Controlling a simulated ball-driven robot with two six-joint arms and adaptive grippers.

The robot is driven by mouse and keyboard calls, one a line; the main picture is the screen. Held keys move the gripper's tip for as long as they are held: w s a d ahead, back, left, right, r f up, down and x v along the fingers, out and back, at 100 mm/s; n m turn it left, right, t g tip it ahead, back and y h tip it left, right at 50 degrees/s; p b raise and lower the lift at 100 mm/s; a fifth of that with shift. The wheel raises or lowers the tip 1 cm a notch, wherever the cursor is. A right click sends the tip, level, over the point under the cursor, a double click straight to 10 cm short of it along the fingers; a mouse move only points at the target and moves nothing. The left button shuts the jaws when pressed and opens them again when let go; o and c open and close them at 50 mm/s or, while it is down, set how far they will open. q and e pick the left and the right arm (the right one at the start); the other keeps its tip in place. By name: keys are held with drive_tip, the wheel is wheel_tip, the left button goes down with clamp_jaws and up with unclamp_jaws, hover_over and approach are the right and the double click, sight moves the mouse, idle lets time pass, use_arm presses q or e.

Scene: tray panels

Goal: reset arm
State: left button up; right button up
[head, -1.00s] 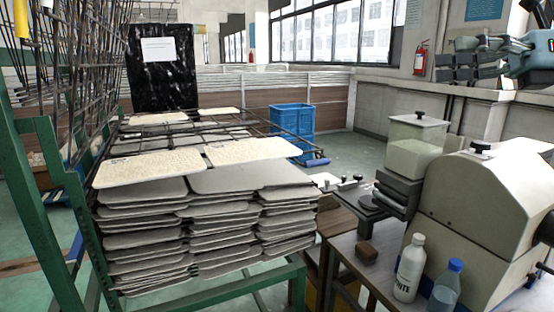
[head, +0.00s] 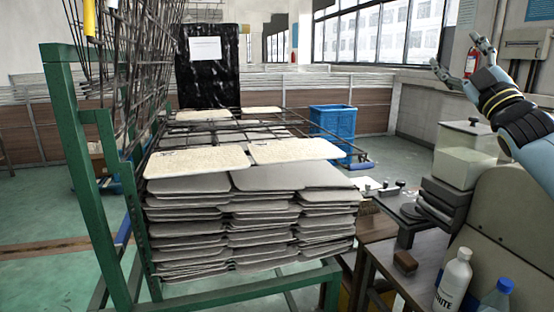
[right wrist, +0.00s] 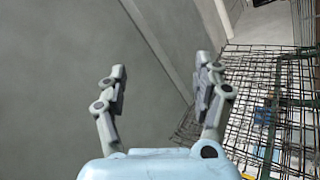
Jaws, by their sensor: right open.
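My right gripper (head: 459,63) is at the upper right of the head view, its arm coming in from the right edge. Its two fingers are spread apart and hold nothing. In the right wrist view the open fingers (right wrist: 163,85) point up the picture, with bare wall and floor beyond them and nothing between them. My left gripper does not show in the head view.
Stacked grey panels (head: 240,230) and speckled panels (head: 200,160) sit on a green rack (head: 70,150). A blue crate (head: 333,130) stands behind. At right are a machine (head: 500,225), white bottle (head: 454,280), clear blue-capped bottle (head: 495,298) and brown block (head: 405,262).

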drive_tip(key=w+d+f+m+g+h, duration=0.3)
drive_tip(key=d+f+m+g+h, duration=0.25)
drive_tip(key=f+m, duration=0.45)
drive_tip(key=s+a+f+m+g+b, duration=0.1)
drive_tip(key=s+f+g+b, duration=0.4)
drive_tip(key=f, duration=1.3)
drive_tip(key=s+a+f+b, duration=0.15)
drive_tip(key=s+f, duration=0.45)
drive_tip(key=f, duration=1.2)
drive_tip(key=s+f+m+g+b, duration=0.1)
drive_tip(key=s+f+g+b, duration=0.35)
drive_tip(key=f, duration=1.35)
drive_tip(key=s+a+f+g+b, duration=0.15)
drive_tip(key=s+f+b, duration=0.25)
drive_tip(key=s+f, duration=1.05)
drive_tip(key=s+a+f+g+b, duration=0.2)
drive_tip(key=s+f, duration=0.6)
drive_tip(key=s, duration=0.5)
drive_tip(key=s+a+f+g+y+b, duration=0.1)
drive_tip(key=s+a+f+g+b, duration=0.1)
drive_tip(key=s+f, duration=0.6)
drive_tip(key=s+a+f+g+b, duration=0.3)
drive_tip(key=s+f, duration=0.5)
drive_tip(key=s, duration=1)
drive_tip(key=shift+s+a+b, duration=0.35)
drive_tip(key=shift+s+b, duration=0.05)
drive_tip(key=shift+b, duration=0.2)
drive_tip(key=shift+c, duration=0.3)
